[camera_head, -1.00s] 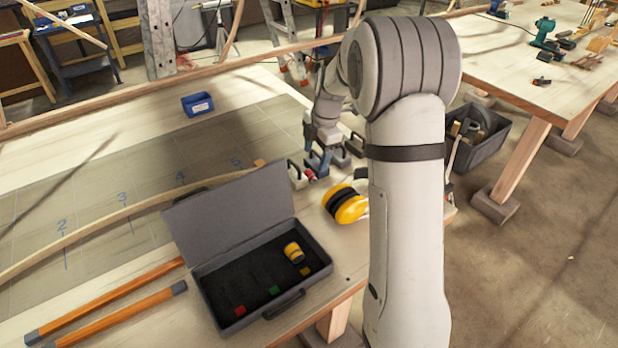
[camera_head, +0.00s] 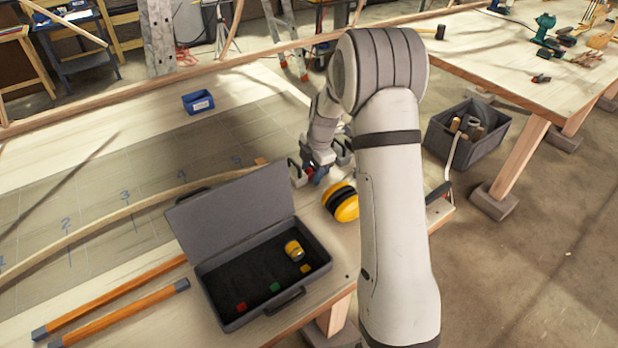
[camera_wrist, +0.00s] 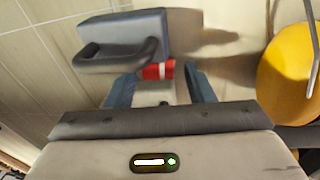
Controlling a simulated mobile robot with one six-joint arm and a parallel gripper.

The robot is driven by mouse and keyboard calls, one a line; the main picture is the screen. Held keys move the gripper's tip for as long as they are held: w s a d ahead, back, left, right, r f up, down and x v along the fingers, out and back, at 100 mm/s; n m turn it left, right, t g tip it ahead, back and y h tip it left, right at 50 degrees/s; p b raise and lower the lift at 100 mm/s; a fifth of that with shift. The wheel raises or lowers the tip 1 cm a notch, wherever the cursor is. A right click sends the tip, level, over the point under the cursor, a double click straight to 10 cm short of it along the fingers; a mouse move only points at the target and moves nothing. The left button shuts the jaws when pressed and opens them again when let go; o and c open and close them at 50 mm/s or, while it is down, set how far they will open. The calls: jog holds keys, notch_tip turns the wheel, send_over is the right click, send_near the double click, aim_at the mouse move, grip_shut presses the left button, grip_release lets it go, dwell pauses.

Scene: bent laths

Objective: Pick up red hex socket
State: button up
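The red hex socket (camera_wrist: 158,70) shows in the wrist view as a small red piece with a white band, lying beside a grey-blue block with a dark handle (camera_wrist: 120,50). My gripper (camera_wrist: 160,82) is open. Its two blue fingers stand on either side of the socket's near end, with a gap visible on each side. In the head view my gripper (camera_head: 319,174) is low over the table's far right part, and a bit of the red socket (camera_head: 309,172) shows by its fingers. My arm hides much of this area.
Yellow earmuffs (camera_head: 343,203) lie close to my gripper, also at right in the wrist view (camera_wrist: 285,75). An open grey case (camera_head: 212,294) with red, green and yellow markers holds a yellow socket (camera_head: 294,251). A bent lath (camera_head: 95,227) runs across the table.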

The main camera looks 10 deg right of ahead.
jog(key=c, duration=0.7)
jog(key=shift+c, duration=0.2)
jog(key=shift+r, duration=0.1)
